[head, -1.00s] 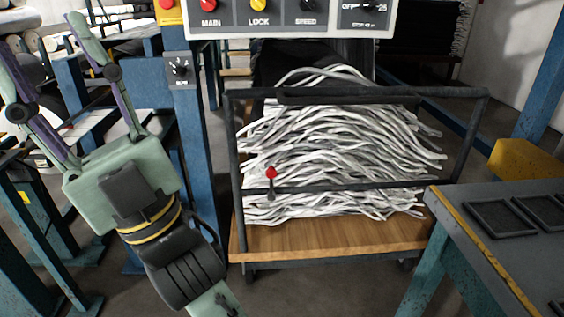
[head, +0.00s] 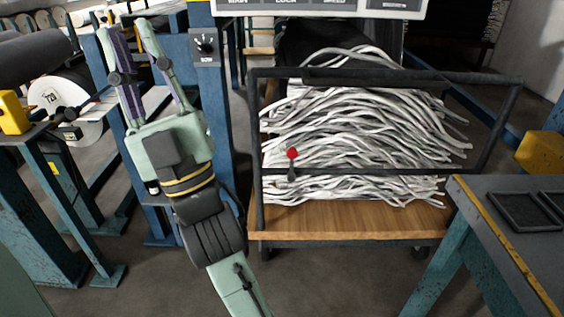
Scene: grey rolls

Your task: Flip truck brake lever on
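A truck (head: 340,219) with a wooden deck and a dark metal frame stands in the middle of the head view, loaded with a heap of grey-white strands. Its brake lever (head: 291,160), a short dark stick with a red knob, stands roughly upright at the front rail, left of centre. My gripper (head: 128,28) is at the upper left, pointing up. Its two long fingers are spread apart with nothing between them. It is left of the truck and well apart from the lever.
A blue post (head: 212,110) with a black dial box (head: 205,47) stands between my gripper and the truck. A grey-topped table (head: 500,235) with dark trays is at the right. Blue stands and rolls (head: 68,105) are at the left. Grey floor is clear before the truck.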

